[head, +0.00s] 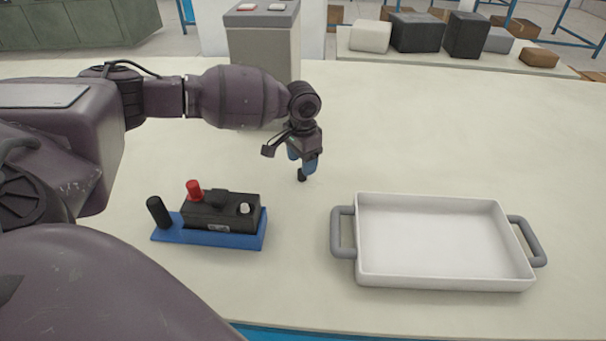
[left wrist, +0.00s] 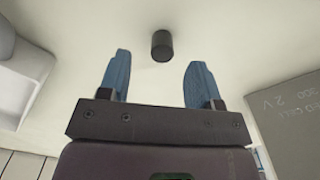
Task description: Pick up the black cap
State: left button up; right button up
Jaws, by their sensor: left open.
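The black cap (head: 302,176) is a small dark cylinder on the pale table, just below my left gripper in the head view. In the left wrist view the cap (left wrist: 162,46) lies ahead of the two blue fingers, roughly between their lines, and no finger appears to touch it. My left gripper (head: 303,163) is open, pointing down with nothing between its fingers; it also shows in the left wrist view (left wrist: 157,80). A black battery (head: 215,212) with a red cap (head: 194,190) and a pale, uncapped terminal (head: 245,208) sits on a blue base. My right gripper is out of view.
The blue base (head: 168,235) carries a black post (head: 158,212) at its left end. An empty white tray (head: 440,285) with grey handles stands at the right. A grey box with buttons (head: 262,45) stands at the back. The table's right rear is clear.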

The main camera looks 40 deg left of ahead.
pick_arm(q)
jog(key=f, duration=0.2)
jog(key=f+b, duration=0.1)
jog(key=f, duration=0.1)
jog(key=shift+w+a+f, duration=0.15)
jog(key=shift+w+f, duration=0.05)
jog(key=shift+r, duration=0.1)
jog(key=c, duration=1)
